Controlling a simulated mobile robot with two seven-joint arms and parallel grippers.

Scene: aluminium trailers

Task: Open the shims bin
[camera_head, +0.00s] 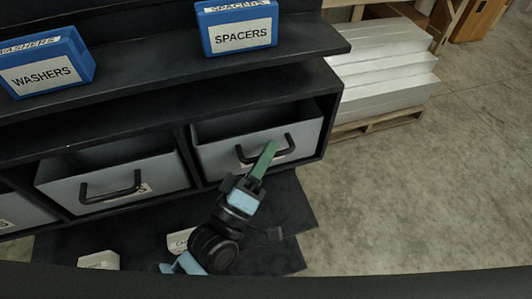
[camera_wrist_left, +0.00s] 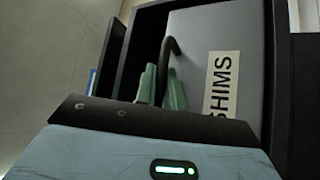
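The shims bin (camera_head: 222,155) is a grey drawer-like bin in the lower right compartment of the dark shelf, with a black bar handle (camera_head: 245,158) on its front. Its front sits about level with the shelf frame, and its inside shows over the front edge. In the left wrist view, the SHIMS label (camera_wrist_left: 221,88) is on the bin front beside the handle (camera_wrist_left: 167,50). My left gripper (camera_head: 264,158) is at the handle. Its green fingers (camera_wrist_left: 162,88) are on either side of the handle bar and appear shut on it. My right gripper is not in view.
Another grey bin (camera_head: 70,184) is in the compartment to the left. Blue boxes for washers (camera_head: 45,65) and spacers (camera_head: 238,28) stand on the shelf above. White stacked slabs (camera_head: 385,65) lie on a pallet (camera_head: 375,125) at the right. The concrete floor (camera_head: 420,190) at right is clear.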

